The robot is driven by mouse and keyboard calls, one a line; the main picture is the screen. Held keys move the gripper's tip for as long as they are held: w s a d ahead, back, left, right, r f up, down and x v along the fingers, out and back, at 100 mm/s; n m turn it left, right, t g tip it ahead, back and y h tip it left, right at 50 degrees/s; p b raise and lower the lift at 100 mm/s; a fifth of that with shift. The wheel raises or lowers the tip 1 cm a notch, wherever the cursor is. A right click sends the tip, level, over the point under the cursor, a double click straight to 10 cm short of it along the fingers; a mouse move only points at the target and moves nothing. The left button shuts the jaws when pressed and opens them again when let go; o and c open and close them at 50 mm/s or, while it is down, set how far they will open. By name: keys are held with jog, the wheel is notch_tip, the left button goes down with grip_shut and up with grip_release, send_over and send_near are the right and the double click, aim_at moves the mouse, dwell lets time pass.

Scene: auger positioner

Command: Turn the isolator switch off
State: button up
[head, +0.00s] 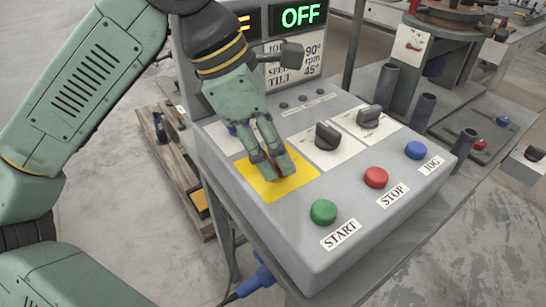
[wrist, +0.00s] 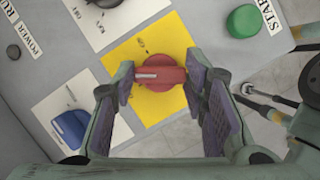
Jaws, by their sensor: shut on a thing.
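The isolator switch is a red rotary knob (wrist: 160,78) on a yellow plate (wrist: 165,35) on the control panel. In the wrist view its bar lies across the picture, with a white mark toward the left; the small lettering above it is not clearly legible. My gripper (wrist: 160,82) has one finger at each end of the bar and is shut on it. In the head view my gripper (head: 271,167) reaches down over the yellow plate (head: 300,178) and hides most of the knob.
The panel has a green START button (head: 323,212), a red STOP button (head: 376,178) and a blue JOG button (head: 416,150). Two dark knobs, (head: 328,136) and (head: 370,116), stand right of my gripper. A blue knob (wrist: 72,128) is close by. A display (head: 300,16) reads OFF.

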jog(key=n+t+b, duration=0.1)
jog(key=n, duration=0.2)
jog(key=n+t+y+b, duration=0.1)
jog(key=n+b, duration=0.1)
jog(key=n, duration=0.1)
jog(key=shift+s+f, duration=0.1)
jog(key=shift+s, duration=0.05)
jog(key=shift+n, duration=0.3)
jog(key=o, duration=1.2)
jog(key=shift+c, duration=0.2)
jog(key=v, duration=1.2)
jog(key=shift+s, duration=0.15)
